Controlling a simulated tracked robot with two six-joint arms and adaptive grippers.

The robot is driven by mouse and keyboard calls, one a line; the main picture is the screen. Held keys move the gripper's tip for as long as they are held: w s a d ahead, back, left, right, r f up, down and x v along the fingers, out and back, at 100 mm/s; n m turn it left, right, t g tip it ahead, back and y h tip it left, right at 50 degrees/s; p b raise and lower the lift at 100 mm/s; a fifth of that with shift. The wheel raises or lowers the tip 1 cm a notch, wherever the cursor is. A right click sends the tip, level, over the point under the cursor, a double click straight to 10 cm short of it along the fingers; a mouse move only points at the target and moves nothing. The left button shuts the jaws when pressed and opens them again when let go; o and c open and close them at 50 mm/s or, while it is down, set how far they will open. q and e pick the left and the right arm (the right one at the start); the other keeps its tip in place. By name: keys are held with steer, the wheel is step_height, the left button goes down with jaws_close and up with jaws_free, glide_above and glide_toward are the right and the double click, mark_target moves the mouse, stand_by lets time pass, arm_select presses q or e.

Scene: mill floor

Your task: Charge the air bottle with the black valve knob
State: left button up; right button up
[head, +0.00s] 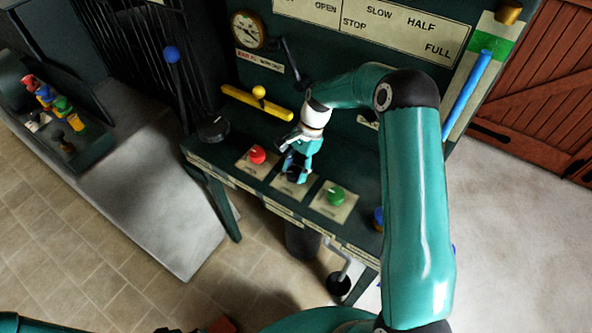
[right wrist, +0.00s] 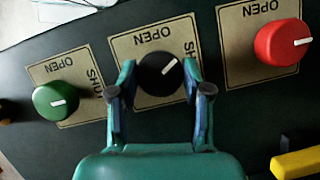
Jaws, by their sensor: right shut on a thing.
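The black valve knob (right wrist: 155,78) sits on a tan plate (right wrist: 122,46) marked OPEN and SHUT, between a green knob (right wrist: 55,100) and a red knob (right wrist: 280,42). Its white mark points to the upper right in the right wrist view, between the two words. My right gripper (head: 295,176) is shut on the black knob, with one finger on each side of it, and mostly hides it in the head view. A round gauge (head: 248,30) is on the panel behind; its reading is too small to tell. My left gripper is not in view.
The red knob (head: 257,154) and green knob (head: 336,195) are close beside my right gripper. A yellow bar handle (head: 257,103) and a blue-topped lever (head: 172,56) stand behind. A dark cylinder (head: 302,240) shows under the bench. A tray of coloured items (head: 75,150) is at left.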

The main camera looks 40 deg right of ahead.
steer(key=n, duration=0.2)
steer(key=n+g, duration=0.1)
steer(key=n+h+b, duration=0.1)
steer(key=n, duration=0.1)
steer(key=shift+w+n+g, duration=0.25)
steer(key=shift+n+g, duration=0.05)
steer(key=shift+g, duration=0.1)
steer(key=n+g+h, duration=0.1)
steer(key=n, duration=0.3)
steer(key=shift+a+r+n+b, duration=0.1)
steer(key=shift+n+b, duration=0.2)
steer(key=shift+h, duration=0.3)
steer(key=o, duration=1.2)
steer(key=shift+c, duration=0.2)
steer(key=v, duration=1.2)
steer(key=shift+w, duration=0.25)
